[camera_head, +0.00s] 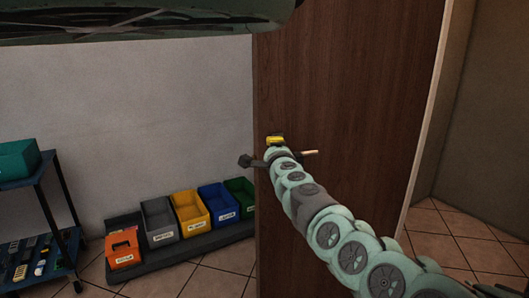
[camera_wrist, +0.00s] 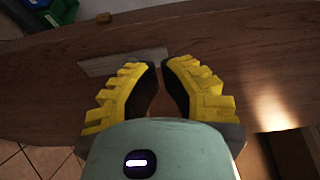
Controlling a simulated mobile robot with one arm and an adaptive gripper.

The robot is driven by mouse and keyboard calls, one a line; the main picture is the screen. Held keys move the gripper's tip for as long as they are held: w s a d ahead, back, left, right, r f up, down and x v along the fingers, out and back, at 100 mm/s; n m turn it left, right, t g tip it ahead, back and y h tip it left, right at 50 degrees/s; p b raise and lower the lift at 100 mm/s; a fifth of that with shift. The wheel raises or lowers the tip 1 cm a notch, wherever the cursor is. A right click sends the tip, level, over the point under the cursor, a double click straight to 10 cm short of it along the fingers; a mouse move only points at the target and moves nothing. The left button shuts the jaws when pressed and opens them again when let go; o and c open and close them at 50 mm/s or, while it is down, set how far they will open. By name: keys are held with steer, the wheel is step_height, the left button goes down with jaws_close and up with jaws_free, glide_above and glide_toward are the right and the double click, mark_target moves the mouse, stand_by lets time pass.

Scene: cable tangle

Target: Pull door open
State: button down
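The brown wooden door (camera_head: 350,80) stands upright in the middle of the head view, and its wood grain fills much of the wrist view (camera_wrist: 240,40). A small brass-coloured bar, likely the door handle (camera_head: 311,153), shows just right of my gripper (camera_head: 275,140). In the wrist view the yellow fingers of my gripper (camera_wrist: 160,64) have their tips close together with a narrow gap. A flat greyish bar or plate (camera_wrist: 110,62) lies on the door by the left fingertip. I cannot tell whether the fingers touch it, and I see nothing clearly held between them.
Coloured bins (camera_head: 190,209) stand on a low dark platform along the wall, left of the door. A dark cart (camera_head: 40,180) is at far left. Tiled floor is clear to the right, beyond the door's pale edge (camera_head: 428,110).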

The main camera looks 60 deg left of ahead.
steer(key=s+d+p, duration=0.3)
steer(key=s+p, duration=0.1)
steer(key=s, duration=0.1)
steer(key=shift+d, duration=0.3)
stand_by(0.4)
